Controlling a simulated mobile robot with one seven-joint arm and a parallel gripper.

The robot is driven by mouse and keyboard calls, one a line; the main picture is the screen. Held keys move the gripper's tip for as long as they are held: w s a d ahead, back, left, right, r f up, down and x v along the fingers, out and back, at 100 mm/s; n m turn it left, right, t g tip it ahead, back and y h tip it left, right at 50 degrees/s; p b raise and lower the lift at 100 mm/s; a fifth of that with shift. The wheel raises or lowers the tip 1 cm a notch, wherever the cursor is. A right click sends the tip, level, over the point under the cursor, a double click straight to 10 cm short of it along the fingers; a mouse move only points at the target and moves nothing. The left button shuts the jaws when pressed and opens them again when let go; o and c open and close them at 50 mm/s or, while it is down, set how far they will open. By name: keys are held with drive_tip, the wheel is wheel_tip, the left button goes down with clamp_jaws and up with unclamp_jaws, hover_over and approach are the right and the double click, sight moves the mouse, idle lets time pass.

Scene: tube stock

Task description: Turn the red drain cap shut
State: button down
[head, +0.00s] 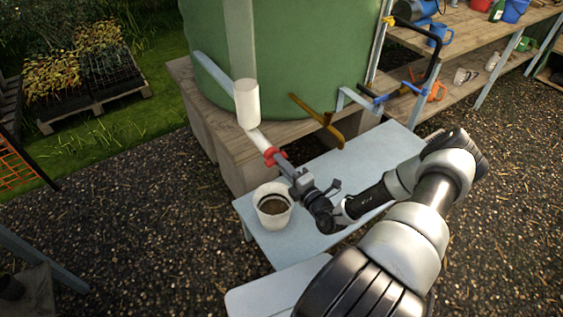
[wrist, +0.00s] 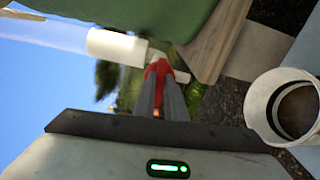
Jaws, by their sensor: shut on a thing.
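The red drain cap (head: 271,156) is on the lower end of the white pipe below the green tank. In the wrist view the red cap (wrist: 157,68) shows between my fingertips. My gripper (head: 277,160) is shut on the cap, with its fingers (wrist: 160,92) reaching up to it. The fingers cover part of the cap, so how far it is turned cannot be told. The white pipe (head: 247,104) has a wide upper part, which also shows in the wrist view (wrist: 116,46).
A white bucket with dark contents (head: 272,207) stands on a pale blue table (head: 330,160) below the cap. It also shows in the wrist view (wrist: 257,105). A brown tap handle (head: 318,118) juts from the green tank (head: 300,50). Shelves (head: 480,48) stand at the right.

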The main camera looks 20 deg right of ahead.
drive_tip(key=shift+m, duration=0.7)
drive_tip(key=c, duration=1.8)
unclamp_jaws()
drive_tip(key=s+d, duration=0.3)
drive_tip(key=s, duration=1.4)
drive_tip(key=shift+d+p, duration=0.15)
drive_tip(key=shift+p, duration=0.2)
